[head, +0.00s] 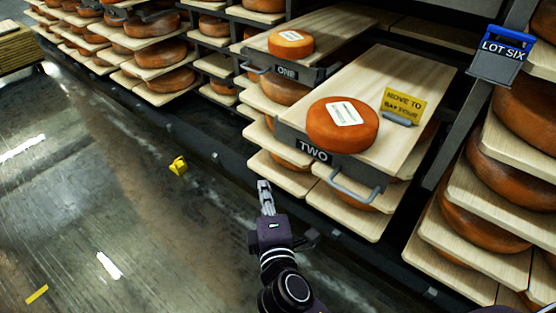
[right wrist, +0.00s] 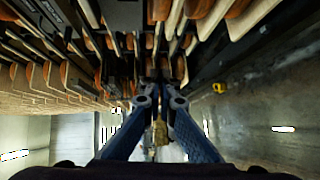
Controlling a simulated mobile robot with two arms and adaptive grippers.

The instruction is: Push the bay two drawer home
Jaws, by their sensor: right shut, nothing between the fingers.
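The bay two drawer (head: 388,88) is a pale wooden board with a dark front marked TWO and a grey bar handle (head: 355,191). It sticks out from the rack. An orange cheese wheel (head: 322,136) with a white label lies on it near the front, and a yellow sign (head: 402,106) stands behind the wheel. My right gripper (head: 264,186) is shut and empty, left of the drawer front and apart from it. In the right wrist view its blue fingers (right wrist: 161,88) point toward the shelves. My left gripper is out of view.
Drawer one (head: 335,40), also out, carries a smaller cheese wheel (head: 291,43). Shelves of cheese lie below and right. A yellow object (head: 178,166) lies on the floor, which is otherwise largely open at left.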

